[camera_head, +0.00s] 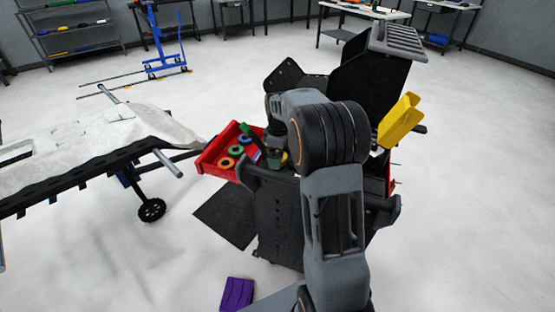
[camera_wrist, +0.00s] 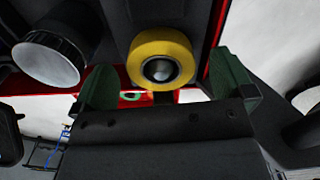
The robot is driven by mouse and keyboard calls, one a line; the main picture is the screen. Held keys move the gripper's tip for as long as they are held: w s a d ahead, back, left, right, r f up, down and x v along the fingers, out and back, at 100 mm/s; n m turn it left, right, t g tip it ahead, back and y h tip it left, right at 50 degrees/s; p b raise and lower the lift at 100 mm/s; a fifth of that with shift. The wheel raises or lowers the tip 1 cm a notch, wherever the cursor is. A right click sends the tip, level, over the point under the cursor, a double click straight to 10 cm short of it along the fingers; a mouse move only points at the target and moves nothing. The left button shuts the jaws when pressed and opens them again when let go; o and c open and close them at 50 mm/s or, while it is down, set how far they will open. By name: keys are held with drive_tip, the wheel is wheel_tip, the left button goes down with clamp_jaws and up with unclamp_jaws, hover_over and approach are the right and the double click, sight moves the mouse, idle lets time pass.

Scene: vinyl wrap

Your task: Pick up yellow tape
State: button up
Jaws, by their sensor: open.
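The yellow tape (camera_wrist: 143,60) is a roll with a dark round centre, seen in the wrist view at upper middle. My gripper (camera_wrist: 164,66) is open, with one green finger on each side of the roll in that view. Gaps show between the roll and both fingers, so it is not clamped. In the head view my gripper (camera_head: 262,148) is over the black cart beside the red drawer, partly hidden by my arm. A small yellow patch (camera_head: 284,159) by the gripper may be the tape.
The red drawer (camera_head: 208,164) of the black cart (camera_head: 280,222) holds several coloured tape rolls, including an orange one (camera_head: 226,163). A covered wheeled rack (camera_head: 75,150) stands left. A purple item (camera_head: 237,293) lies on the floor. A yellow object (camera_head: 399,121) is on the cart's right.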

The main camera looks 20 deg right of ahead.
drive_tip(key=shift+f, duration=0.55)
drive_tip(key=shift+c, duration=0.2)
drive_tip(key=c, duration=0.9)
drive_tip(key=shift+c, duration=0.2)
